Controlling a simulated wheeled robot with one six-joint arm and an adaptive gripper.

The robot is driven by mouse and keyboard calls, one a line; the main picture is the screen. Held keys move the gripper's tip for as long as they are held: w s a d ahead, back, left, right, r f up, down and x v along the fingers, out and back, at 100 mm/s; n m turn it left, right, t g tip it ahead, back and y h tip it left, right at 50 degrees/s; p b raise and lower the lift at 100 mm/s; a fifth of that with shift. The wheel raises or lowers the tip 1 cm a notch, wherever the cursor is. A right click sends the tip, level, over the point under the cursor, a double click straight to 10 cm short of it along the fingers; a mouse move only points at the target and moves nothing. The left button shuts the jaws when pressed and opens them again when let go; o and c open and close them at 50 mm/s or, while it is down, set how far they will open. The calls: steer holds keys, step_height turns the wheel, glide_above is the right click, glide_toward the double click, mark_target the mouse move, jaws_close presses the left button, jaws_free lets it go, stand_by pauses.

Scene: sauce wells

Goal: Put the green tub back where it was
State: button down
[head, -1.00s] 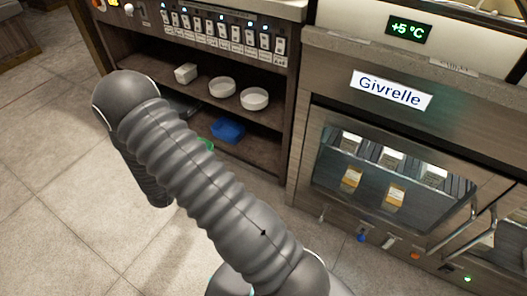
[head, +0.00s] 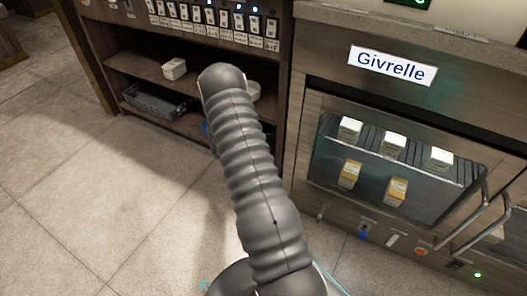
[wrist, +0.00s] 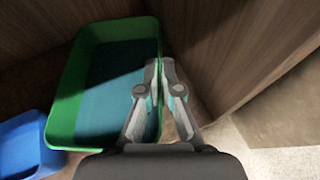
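The green tub (wrist: 72,100) fills the left half of the wrist view, upright, with a dark teal inside that looks empty. My gripper (wrist: 158,68) is at its right wall, one finger inside the tub and one outside. The fingertips are close together with the rim between them, so it looks shut on that wall. A blue tub (wrist: 28,142) stands just left of the green tub in the wrist view. A sliver of it shows beside my arm in the head view (head: 205,128).
A brown wooden panel (wrist: 230,45) rises close to the right of the green tub. The shelf unit also holds a grey crate (head: 155,104), a white box (head: 174,69) and a white bowl (head: 254,90). The Givrelle fridge (head: 330,100) stands at right. Open floor lies at left.

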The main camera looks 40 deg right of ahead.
step_height(320, 180, down, 7)
steer(key=shift+r+b, duration=0.1)
steer(key=shift+b, duration=0.35)
steer(key=c, duration=1.8)
jaws_free()
steer(key=o, duration=0.5)
